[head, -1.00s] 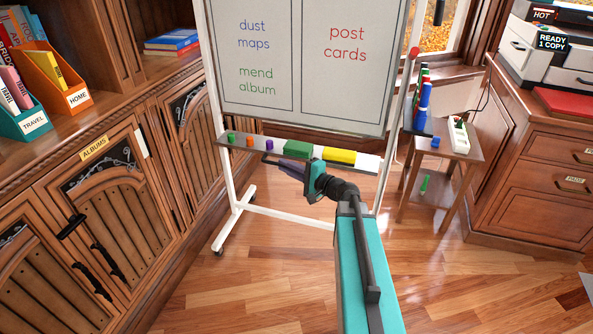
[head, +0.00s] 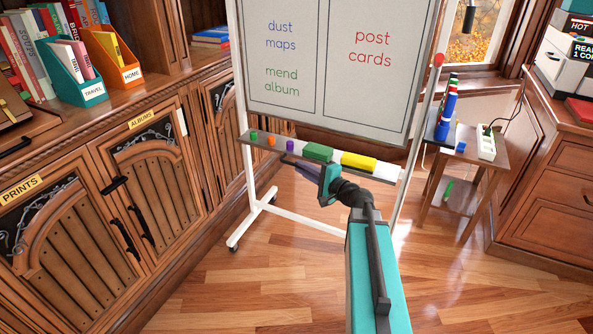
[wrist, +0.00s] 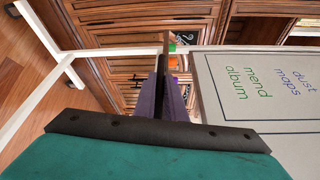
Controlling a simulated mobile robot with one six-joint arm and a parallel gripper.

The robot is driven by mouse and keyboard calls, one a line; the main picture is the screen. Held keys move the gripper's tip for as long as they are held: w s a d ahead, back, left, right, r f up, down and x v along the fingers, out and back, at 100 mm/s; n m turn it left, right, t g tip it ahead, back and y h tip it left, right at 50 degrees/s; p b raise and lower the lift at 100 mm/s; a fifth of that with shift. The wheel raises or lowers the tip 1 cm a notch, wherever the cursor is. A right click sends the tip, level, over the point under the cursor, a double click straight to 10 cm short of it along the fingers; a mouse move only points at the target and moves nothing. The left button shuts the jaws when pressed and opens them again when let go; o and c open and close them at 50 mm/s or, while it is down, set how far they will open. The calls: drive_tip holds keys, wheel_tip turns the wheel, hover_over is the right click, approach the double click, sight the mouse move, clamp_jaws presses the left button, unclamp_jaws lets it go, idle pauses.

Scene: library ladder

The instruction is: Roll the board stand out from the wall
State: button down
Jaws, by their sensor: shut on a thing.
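The board stand is a white frame (head: 305,219) holding a whiteboard (head: 338,94) with handwritten words. It stands upright on the wood floor, with a dark caster (head: 233,248) at the front of its left foot. A grey tray (head: 246,140) runs below the board and carries several coloured items. My gripper (head: 291,161) is at the tray's front edge, left of its middle, and shut on the tray. In the wrist view the purple fingers (wrist: 168,92) close around the tray's edge, seen nearly end-on. The right foot is hidden behind my arm.
Wooden cabinets (head: 150,170) line the left side, close to the stand's left foot. A small side table (head: 455,184) with markers and a power strip (head: 486,142) is right of the stand. A drawer cabinet (head: 547,190) is at far right. Floor (head: 270,290) in front is clear.

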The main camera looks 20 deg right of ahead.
drive_tip(key=shift+s+d+f, duration=0.15)
drive_tip(key=shift+d+f, duration=0.15)
drive_tip(key=shift+d, duration=0.15)
drive_tip(key=c, duration=1.9)
unclamp_jaws()
drive_tip(key=shift+d, duration=0.1)
drive_tip(key=shift+c, duration=0.2)
drive_tip(key=shift+o, duration=0.6)
drive_tip(key=shift+a+r, duration=0.1)
drive_tip(key=shift+a, duration=0.1)
drive_tip(key=shift+a, duration=0.1)
drive_tip(key=p+v, duration=1.1)
drive_tip(key=v, duration=0.2)
drive_tip(key=shift+s+r, duration=0.2)
drive_tip(key=shift+s, duration=0.2)
